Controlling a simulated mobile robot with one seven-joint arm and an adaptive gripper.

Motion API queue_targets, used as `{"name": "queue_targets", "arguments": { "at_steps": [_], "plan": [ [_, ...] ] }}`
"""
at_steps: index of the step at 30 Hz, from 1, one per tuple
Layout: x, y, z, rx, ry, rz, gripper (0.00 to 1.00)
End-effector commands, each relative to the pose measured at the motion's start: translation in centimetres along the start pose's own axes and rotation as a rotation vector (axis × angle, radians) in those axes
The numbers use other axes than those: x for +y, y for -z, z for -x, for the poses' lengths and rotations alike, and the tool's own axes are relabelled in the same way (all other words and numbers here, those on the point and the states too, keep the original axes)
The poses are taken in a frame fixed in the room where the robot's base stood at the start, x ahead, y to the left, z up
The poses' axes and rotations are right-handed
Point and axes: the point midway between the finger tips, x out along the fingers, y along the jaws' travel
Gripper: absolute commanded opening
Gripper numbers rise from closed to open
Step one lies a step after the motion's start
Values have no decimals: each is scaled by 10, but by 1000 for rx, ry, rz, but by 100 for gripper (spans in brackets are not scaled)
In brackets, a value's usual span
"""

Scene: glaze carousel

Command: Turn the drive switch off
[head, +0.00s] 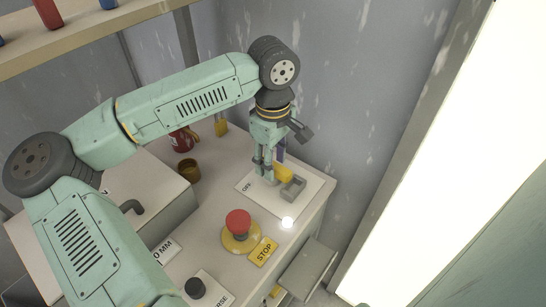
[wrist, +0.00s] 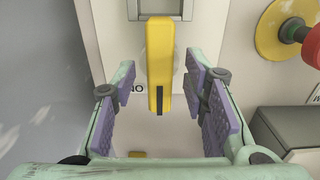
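The drive switch has a yellow handle (wrist: 159,70) with a dark slot near its end. In the wrist view it stands between the two purple-padded fingers of my gripper (wrist: 162,105), with a gap on each side. In the head view the handle (head: 284,174) shows beside my gripper (head: 266,166), over a white plate (head: 258,200) marked "OFF" at its left. The plate (wrist: 108,50) also shows in the wrist view, with lettering partly hidden by the left finger. My gripper is open and points down at the switch.
A red stop button (head: 238,222) on a yellow base stands in front of the plate, by a "STOP" label (head: 263,251). A lit white lamp (head: 287,223) is near the plate's corner. A brown cup (head: 188,170) and a grey box stand to the left. A wall rises behind.

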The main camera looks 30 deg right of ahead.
Motion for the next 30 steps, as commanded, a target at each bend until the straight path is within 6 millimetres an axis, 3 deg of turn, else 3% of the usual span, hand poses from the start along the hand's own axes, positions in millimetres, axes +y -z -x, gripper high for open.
{"name": "queue_targets", "arguments": {
  "at_steps": [7, 25, 30],
  "plan": [
    [0, 0, -1, 0, -1, 0, 40],
    [0, 0, 0, 0, -1, 0, 1],
    [0, 0, 0, 0, -1, 0, 0]
  ]
}}
